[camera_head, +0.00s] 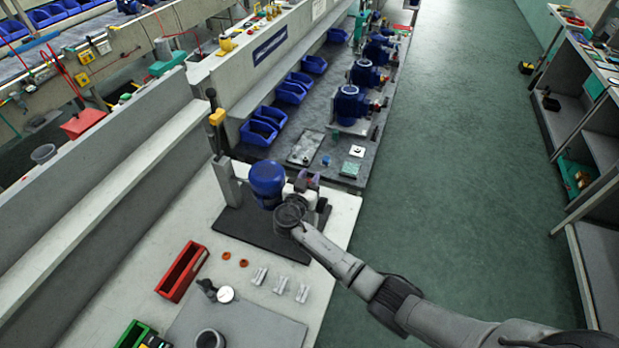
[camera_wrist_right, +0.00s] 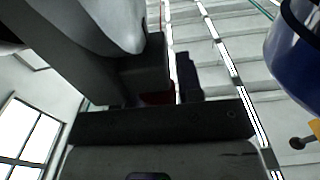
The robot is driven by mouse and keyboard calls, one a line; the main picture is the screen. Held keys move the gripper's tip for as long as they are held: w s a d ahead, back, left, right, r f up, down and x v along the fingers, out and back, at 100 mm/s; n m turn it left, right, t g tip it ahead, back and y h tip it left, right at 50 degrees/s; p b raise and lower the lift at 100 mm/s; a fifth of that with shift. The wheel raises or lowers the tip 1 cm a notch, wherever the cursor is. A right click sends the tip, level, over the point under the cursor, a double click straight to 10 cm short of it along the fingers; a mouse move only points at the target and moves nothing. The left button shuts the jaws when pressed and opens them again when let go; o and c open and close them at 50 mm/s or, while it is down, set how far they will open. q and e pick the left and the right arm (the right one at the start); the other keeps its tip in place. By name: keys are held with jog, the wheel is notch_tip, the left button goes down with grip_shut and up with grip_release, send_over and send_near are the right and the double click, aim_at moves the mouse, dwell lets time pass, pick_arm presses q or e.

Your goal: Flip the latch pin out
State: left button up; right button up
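A blue pump (camera_head: 267,180) with a rounded top stands on a dark base plate (camera_head: 245,232) on the near bench. Its blue body also shows at the right edge of the right wrist view (camera_wrist_right: 300,65). My left gripper is out of view.
A grey post (camera_head: 226,180) with a yellow-collared lever (camera_head: 216,117) rises left of the pump. A red bin (camera_head: 183,271), orange rings (camera_head: 243,263) and light metal parts (camera_head: 280,285) lie nearer on the bench. The green floor at right is open.

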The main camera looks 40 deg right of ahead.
grip_shut()
notch_tip(320, 180, up, 2)
jog(key=shift+r+b, duration=0.15)
jog(key=shift+b, duration=0.35)
jog(key=shift+o, duration=2.1)
grip_release()
